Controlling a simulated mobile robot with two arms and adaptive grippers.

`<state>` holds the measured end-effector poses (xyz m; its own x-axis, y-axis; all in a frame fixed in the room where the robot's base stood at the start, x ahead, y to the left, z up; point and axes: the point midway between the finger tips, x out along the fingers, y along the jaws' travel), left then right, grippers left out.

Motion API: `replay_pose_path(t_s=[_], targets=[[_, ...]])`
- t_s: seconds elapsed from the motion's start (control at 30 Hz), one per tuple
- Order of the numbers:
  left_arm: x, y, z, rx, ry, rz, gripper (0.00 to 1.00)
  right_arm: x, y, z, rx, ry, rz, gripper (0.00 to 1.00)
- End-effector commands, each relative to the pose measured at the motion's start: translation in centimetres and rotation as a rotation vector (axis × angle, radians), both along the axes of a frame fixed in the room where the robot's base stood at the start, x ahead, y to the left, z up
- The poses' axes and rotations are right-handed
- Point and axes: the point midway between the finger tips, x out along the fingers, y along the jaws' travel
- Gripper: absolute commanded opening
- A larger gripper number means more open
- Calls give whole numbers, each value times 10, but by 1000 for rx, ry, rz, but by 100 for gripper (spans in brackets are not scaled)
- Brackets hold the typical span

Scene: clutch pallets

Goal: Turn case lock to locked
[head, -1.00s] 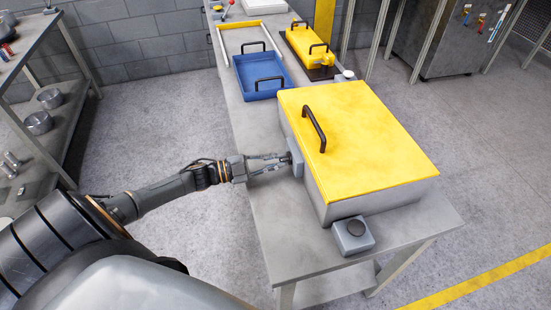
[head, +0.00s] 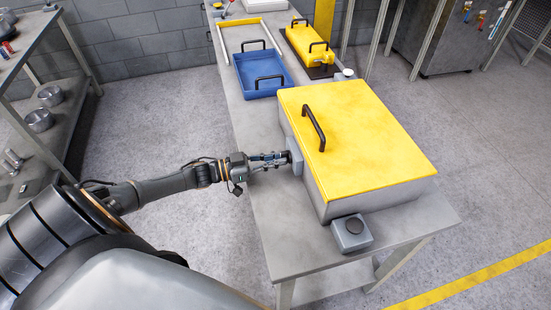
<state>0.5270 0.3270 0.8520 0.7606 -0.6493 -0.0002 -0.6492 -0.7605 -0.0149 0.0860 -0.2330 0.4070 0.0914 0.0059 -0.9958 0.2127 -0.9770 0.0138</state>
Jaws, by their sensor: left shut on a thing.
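The case (head: 325,192) is a grey box with a shut yellow lid (head: 365,130) and a black lid handle (head: 314,128), standing on a grey table. A grey block with the case lock (head: 297,160) sits on the case's left side. My left gripper (head: 284,159) comes in from the left and is shut on the lock's dark knob. The fingers and the block mostly hide the knob, so I cannot read its setting. My right gripper is not in view.
A grey box with a dark round button (head: 353,233) stands at the case's front. Behind the case are a blue tray (head: 262,72) with black handles and a yellow-lidded unit (head: 307,45). A shelf (head: 42,125) stands at left. The floor between is clear.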

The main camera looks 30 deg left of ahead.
Motion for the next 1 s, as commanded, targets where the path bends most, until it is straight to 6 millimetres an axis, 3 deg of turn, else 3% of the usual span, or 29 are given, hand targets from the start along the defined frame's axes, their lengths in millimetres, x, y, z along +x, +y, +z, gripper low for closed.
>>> replay_pose_path(t_s=[0.57,0.6,0.7,1.0], targets=[[0,0,-1,-24,22,1,0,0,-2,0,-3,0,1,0],[0,0,-1,-24,22,1,18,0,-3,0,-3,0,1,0],[0,0,0,-24,22,1,35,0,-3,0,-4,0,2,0],[-1,1,0,-23,21,0,35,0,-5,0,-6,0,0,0]])
